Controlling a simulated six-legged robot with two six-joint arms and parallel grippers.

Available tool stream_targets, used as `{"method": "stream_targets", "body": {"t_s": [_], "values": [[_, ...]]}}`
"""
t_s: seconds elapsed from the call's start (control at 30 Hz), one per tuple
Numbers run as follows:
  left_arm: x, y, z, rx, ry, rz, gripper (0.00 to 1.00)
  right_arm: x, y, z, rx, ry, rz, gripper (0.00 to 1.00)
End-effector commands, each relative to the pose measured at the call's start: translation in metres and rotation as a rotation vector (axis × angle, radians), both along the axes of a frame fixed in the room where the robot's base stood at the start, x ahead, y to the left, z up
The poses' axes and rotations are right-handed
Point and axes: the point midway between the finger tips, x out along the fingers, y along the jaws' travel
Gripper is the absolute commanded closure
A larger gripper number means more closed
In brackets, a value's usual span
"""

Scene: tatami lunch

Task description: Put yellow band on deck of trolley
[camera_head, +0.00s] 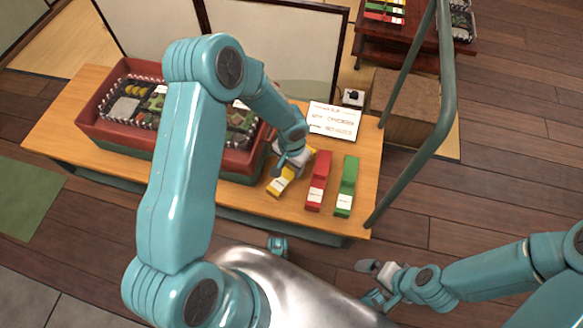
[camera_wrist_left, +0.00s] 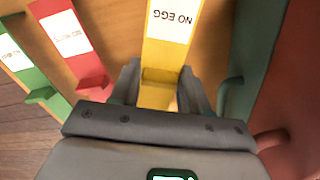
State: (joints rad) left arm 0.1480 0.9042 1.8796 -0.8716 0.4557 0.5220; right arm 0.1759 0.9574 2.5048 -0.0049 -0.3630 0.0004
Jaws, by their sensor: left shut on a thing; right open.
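The yellow band (camera_head: 278,187), with a white label reading "NO EGG" in the left wrist view (camera_wrist_left: 168,50), is between the fingers of my left gripper (camera_head: 291,165). My left gripper is shut on it, low over the wooden deck (camera_head: 335,222) of what looks like the trolley, with a green tube handle (camera_head: 447,90) at its right end. I cannot tell whether the band touches the deck. In the left wrist view, the fingers (camera_wrist_left: 158,92) clasp both sides of the band. My right gripper (camera_head: 372,283) is open and empty in front of the deck.
A red band (camera_head: 318,180) and a green band (camera_head: 347,185) lie right of the yellow one. A red crate (camera_head: 205,165) holding packed lunch boxes stands at left. A printed card (camera_head: 334,120) is behind the bands. More bands (camera_head: 385,12) lie on a dark red stand behind.

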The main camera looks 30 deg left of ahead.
Motion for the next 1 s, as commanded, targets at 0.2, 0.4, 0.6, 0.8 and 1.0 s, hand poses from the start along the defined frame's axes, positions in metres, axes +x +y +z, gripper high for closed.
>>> {"method": "stream_targets", "body": {"t_s": [0.2,0.4,0.6,0.8,1.0], "values": [[0.000,0.000,-0.009,0.000,-0.001,0.001,0.83,0.000,0.000,-0.003,0.000,0.000,0.000,0.00],[0.000,0.000,-0.013,0.000,-0.001,0.000,0.83,0.000,0.000,-0.008,0.000,0.000,0.000,0.00],[0.000,0.000,-0.011,0.000,-0.001,0.000,0.29,0.000,0.000,-0.007,0.000,0.000,0.000,0.00],[0.000,0.000,-0.010,0.000,-0.001,0.000,0.29,0.000,0.000,-0.006,0.000,0.000,0.000,0.00],[0.001,0.000,0.016,0.000,-0.005,0.002,0.29,0.000,0.000,0.008,0.000,0.000,0.000,0.00]]}}
